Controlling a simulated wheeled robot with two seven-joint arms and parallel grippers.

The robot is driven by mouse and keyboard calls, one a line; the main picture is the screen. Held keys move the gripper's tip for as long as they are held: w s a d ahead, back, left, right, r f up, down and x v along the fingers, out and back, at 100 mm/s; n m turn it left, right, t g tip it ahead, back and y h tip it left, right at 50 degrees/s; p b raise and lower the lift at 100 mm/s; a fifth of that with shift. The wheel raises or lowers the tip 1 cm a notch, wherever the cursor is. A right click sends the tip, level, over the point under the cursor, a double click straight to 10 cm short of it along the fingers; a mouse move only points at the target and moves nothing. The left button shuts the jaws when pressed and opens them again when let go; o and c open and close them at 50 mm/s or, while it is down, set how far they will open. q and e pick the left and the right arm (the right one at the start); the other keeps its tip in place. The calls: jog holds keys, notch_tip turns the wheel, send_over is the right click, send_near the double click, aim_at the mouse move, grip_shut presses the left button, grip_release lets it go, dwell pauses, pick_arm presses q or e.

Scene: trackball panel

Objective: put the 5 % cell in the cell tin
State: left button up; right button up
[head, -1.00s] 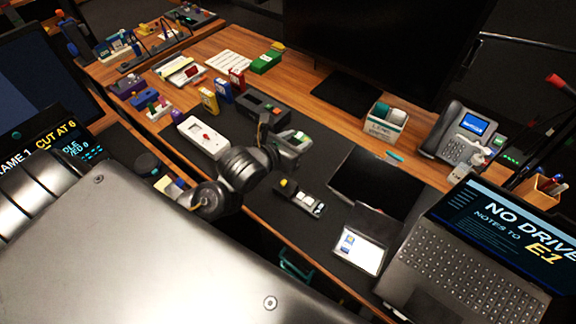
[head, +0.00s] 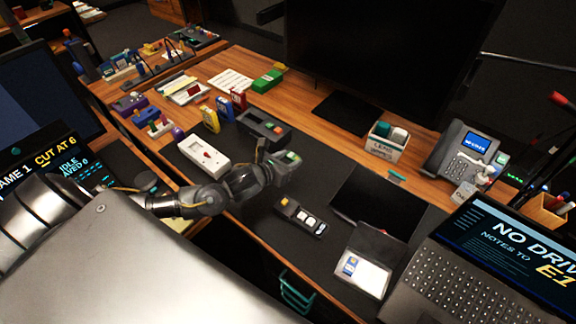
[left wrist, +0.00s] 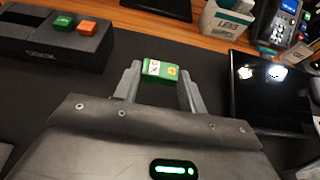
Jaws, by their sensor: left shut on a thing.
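My left gripper (head: 284,165) is shut on a small green cell with a white label (left wrist: 159,70). The label is too small to read surely. The cell also shows at the fingertips in the head view (head: 291,156). The gripper is over the dark desk mat, just right of a black device (head: 265,128) with a green and an orange block on top. An open, pale-lined tin (head: 361,271), which looks like the cell tin, lies at the mat's front right with a blue item inside. The gripper is well apart from it, up and left. My right gripper is not in view.
A dark holder with white round tops (head: 300,217) lies between gripper and tin. A black tablet (head: 375,203) is behind the tin, a laptop (head: 480,255) to its right. A white LENS box (head: 386,142) and a phone (head: 464,152) stand farther back. A white device (head: 203,157) lies left.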

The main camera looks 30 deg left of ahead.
aim_at(289, 160)
pick_arm(q)
jog(key=w+f, duration=0.1)
jog(key=f, duration=0.1)
jog(key=w+a+f, duration=0.1)
jog(key=w+f, duration=0.1)
jog(key=shift+a+f, duration=0.1)
jog(key=shift+a, duration=0.1)
jog(key=shift+f+p, duration=0.45)
jog(key=shift+f, duration=1.2)
jog(key=o, duration=1)
jog(key=shift+f, duration=0.1)
jog(key=shift+c, duration=0.2)
